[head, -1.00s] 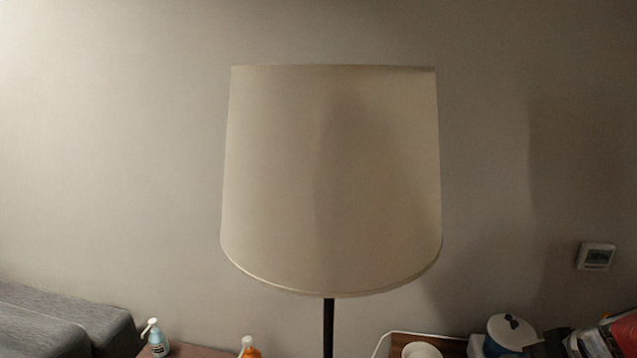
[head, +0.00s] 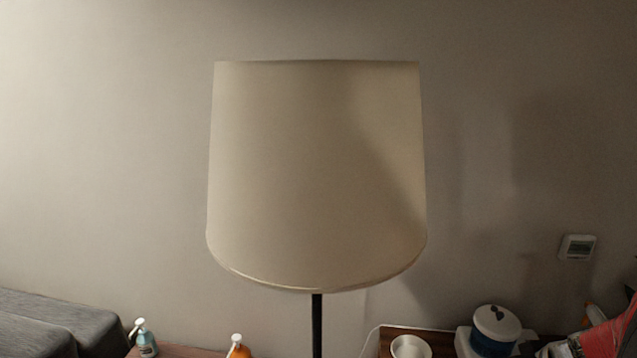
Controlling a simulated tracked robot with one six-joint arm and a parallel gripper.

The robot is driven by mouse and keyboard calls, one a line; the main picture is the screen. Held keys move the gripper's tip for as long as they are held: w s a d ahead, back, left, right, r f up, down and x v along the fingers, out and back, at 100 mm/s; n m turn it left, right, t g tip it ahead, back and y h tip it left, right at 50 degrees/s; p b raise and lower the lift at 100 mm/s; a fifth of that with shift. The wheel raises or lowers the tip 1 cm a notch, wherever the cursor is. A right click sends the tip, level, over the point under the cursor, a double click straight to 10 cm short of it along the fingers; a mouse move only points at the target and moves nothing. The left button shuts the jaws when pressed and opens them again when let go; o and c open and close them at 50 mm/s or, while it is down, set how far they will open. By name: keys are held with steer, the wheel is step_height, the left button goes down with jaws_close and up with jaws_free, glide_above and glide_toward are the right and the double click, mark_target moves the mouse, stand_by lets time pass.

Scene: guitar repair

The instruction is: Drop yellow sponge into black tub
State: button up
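Neither the yellow sponge nor the black tub shows in the head view. My gripper is not in view either. The view is filled mostly by a large cream lampshade (head: 316,175) on a thin black pole (head: 317,325) in front of a plain wall.
Along the bottom are a grey sofa (head: 40,325), a clear pump bottle (head: 143,340), an orange bottle (head: 238,350), a white cup (head: 410,347) and a white-lidded blue pot (head: 495,330). Red cloth-like material (head: 612,335) is at bottom right. A small white box (head: 577,247) hangs on the wall.

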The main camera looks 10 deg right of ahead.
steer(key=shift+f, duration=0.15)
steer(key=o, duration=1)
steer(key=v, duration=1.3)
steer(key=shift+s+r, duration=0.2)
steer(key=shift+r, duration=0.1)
